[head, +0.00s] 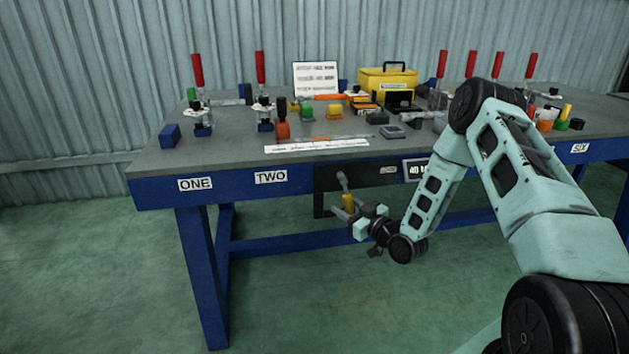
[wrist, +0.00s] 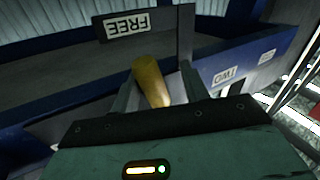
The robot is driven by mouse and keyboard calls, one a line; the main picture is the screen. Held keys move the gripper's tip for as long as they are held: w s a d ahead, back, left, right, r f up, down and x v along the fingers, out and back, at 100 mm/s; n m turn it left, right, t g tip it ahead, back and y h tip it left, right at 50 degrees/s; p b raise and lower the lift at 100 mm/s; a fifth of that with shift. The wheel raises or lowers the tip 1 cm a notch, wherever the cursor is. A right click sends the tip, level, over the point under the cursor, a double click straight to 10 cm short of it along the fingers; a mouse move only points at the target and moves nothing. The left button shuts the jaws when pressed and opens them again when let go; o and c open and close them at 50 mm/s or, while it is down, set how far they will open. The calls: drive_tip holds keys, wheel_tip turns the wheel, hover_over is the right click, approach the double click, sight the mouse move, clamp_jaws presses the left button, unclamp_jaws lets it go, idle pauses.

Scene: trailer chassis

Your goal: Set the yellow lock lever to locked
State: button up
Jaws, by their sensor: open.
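The yellow lock lever (head: 348,203) is below the front edge of the workbench, by a dark panel (head: 328,178). In the wrist view the yellow lever (wrist: 150,80) lies between the two fingers of my gripper (wrist: 158,86), tilted a little to the left. My gripper (head: 356,211) is open around the lever, with dark gaps on both sides; I cannot tell whether either finger touches it. A sign reading FREE (wrist: 128,23) shows upside down on a dark plate beyond the lever. No label reading locked is legible.
The blue-framed workbench (head: 160,194) carries red-handled clamps (head: 260,67), a yellow toolbox (head: 388,82) and several small parts. Labels ONE (head: 195,184) and TWO (head: 271,177) mark its front rail. A blue leg (head: 202,275) stands left of my gripper. The green floor in front is clear.

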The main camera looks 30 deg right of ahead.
drive_tip(key=r+p+v, duration=0.1)
drive_tip(key=v, duration=1.6)
drive_tip(key=w+a+r+n+g+y+p, duration=0.1)
drive_tip(key=w+a+r+n+g+p, duration=0.2)
drive_tip(key=w+a+r+g+p, duration=0.5)
drive_tip(key=s+a+r+g+h+p, duration=0.1)
drive_tip(key=s+a+r+g+p, duration=0.2)
drive_tip(key=a+r, duration=0.9)
drive_tip(key=shift+s+a+r+n+p, duration=0.4)
drive_tip(key=shift+s+a+p, duration=0.35)
drive_tip(key=shift+p, duration=1.05)
drive_tip(key=shift+s+d, duration=0.1)
drive_tip(key=shift+d, duration=0.05)
